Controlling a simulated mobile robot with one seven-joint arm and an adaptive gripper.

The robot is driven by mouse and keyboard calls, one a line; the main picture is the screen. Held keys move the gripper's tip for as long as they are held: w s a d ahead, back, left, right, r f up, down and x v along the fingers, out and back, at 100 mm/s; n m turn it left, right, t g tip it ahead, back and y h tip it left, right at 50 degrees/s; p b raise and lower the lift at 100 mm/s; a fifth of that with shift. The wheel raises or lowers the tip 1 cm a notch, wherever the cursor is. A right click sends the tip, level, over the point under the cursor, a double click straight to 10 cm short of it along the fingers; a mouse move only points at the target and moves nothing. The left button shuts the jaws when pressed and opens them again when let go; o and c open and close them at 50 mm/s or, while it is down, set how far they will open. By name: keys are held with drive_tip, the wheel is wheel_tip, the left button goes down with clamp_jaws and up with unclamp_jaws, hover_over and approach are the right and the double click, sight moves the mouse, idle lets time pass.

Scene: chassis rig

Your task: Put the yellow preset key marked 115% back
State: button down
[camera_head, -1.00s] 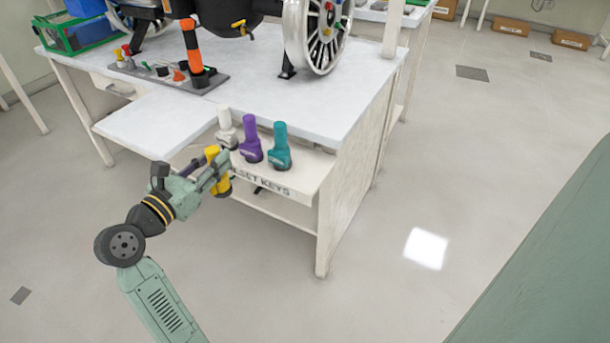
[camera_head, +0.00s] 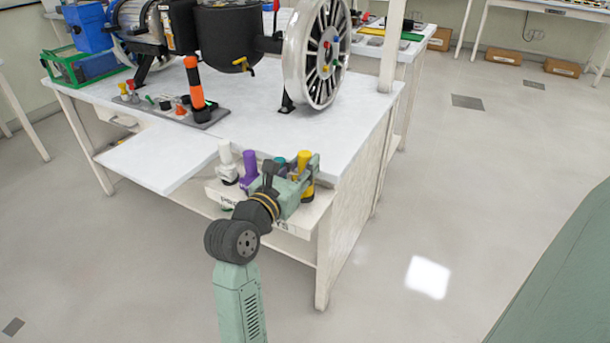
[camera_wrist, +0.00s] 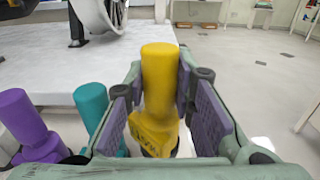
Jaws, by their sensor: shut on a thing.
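The yellow preset key (camera_head: 305,160) is upright in my gripper (camera_head: 304,178), at the right end of the key shelf (camera_head: 222,190) in the head view. In the wrist view the yellow key (camera_wrist: 159,80) stands between the two purple-lined fingers of my gripper (camera_wrist: 158,100), which are shut on it. Its marking is only partly visible, and I cannot tell whether its base touches the shelf. A white key (camera_head: 227,160), a purple key (camera_head: 249,170) and a mostly hidden teal key (camera_head: 281,162) stand left of it. The teal key (camera_wrist: 92,110) is close beside my left finger.
The white workbench (camera_head: 270,130) rises behind the shelf and carries a spoked wheel (camera_head: 318,55) and an orange-banded post (camera_head: 194,85). A pull-out board (camera_head: 160,155) lies left of the keys. The floor (camera_head: 460,200) on the right is clear.

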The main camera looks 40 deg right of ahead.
drive_tip(key=shift+d, duration=0.2)
wheel_tip(320, 180, down, 4)
drive_tip(key=shift+r, duration=0.25)
drive_tip(key=c, duration=1.4)
unclamp_jaws()
drive_tip(key=shift+o, duration=0.2)
drive_tip(key=b+v, duration=0.1)
drive_tip(key=v, duration=1.1)
drive_tip(key=shift+b, duration=0.4)
drive_tip(key=shift+s, duration=0.1)
